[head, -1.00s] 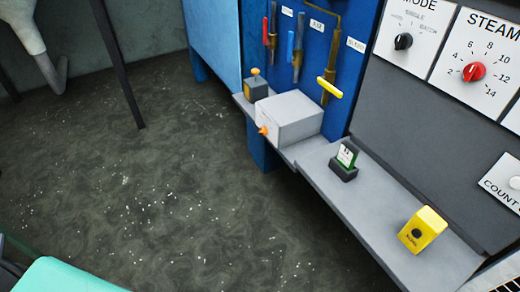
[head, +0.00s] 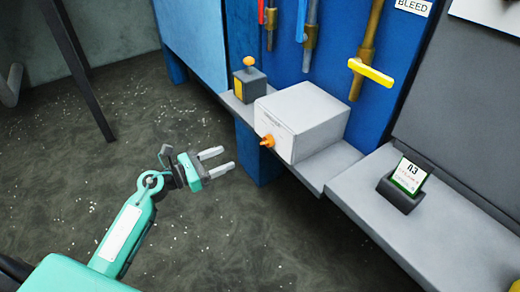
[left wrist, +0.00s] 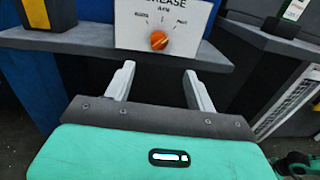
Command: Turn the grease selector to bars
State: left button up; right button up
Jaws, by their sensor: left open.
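The grease selector is an orange knob (head: 267,141) on the front face of a light grey box (head: 302,118) on the shelf. In the left wrist view the orange knob (left wrist: 159,40) sits on a white panel (left wrist: 190,20) marked GREASE, with small labels around it that are hard to read. My left gripper (head: 217,160) is open and empty, a short way left of the knob in the head view and apart from it. In the left wrist view its two fingers (left wrist: 157,87) point toward the panel, with the knob between their lines. My right gripper is not in view.
A grey box with an orange-topped stick (head: 249,80) stands left of the selector box. A card holder (head: 403,187) stands on the shelf (head: 345,190) to the right. A yellow-handled valve (head: 370,72) is on the blue panel behind. The floor in front is free.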

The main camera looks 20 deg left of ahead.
aim_at(262, 143)
pick_arm(q)
jog(key=p+x, duration=0.2)
jog(key=x, duration=1.1)
jog(key=shift+w+d+p, duration=0.1)
jog(key=shift+w+p, duration=0.15)
jog(key=shift+p, duration=0.1)
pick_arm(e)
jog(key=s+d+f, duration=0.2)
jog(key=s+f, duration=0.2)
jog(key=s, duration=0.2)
pick_arm(q)
jog(key=shift+c, duration=0.5)
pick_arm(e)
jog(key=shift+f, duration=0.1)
pick_arm(q)
jog(key=c, duration=0.9)
